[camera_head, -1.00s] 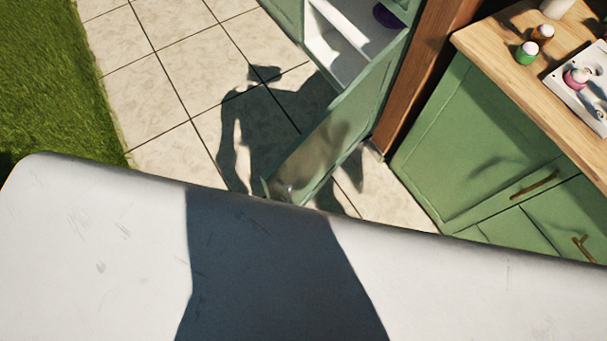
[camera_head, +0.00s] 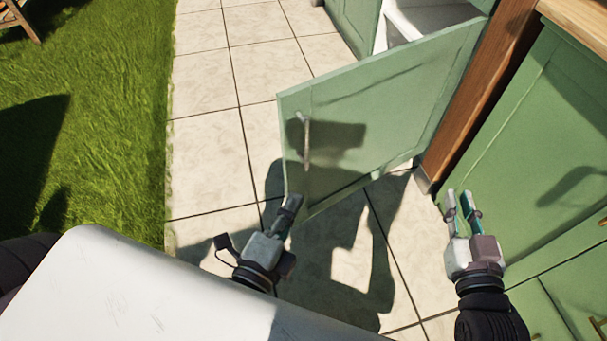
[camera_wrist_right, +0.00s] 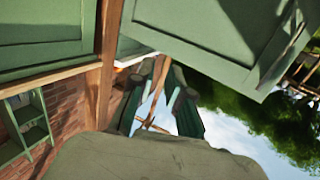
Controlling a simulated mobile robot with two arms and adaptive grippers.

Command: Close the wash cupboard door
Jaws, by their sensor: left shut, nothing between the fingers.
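The green wash cupboard door (camera_head: 380,105) stands open in the head view, swung out from the cupboard (camera_head: 352,22) beside the wooden post. Its metal handle (camera_head: 306,142) is near the free left edge. Part of the white cupboard interior (camera_head: 425,18) shows behind it. My left gripper (camera_head: 291,202) is shut and empty by the door's lower left corner; I cannot tell whether it touches. My right gripper (camera_head: 459,198) is open and empty, right of the door and in front of the post. In the right wrist view, its fingers (camera_wrist_right: 158,90) are apart, and a green panel (camera_wrist_right: 215,35) shows above.
A wooden post (camera_head: 480,95) stands between the door and a green counter cabinet (camera_head: 550,150) on the right, close to my right gripper. Paving tiles (camera_head: 210,140) left of the door are clear, with grass (camera_head: 95,100) beyond.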

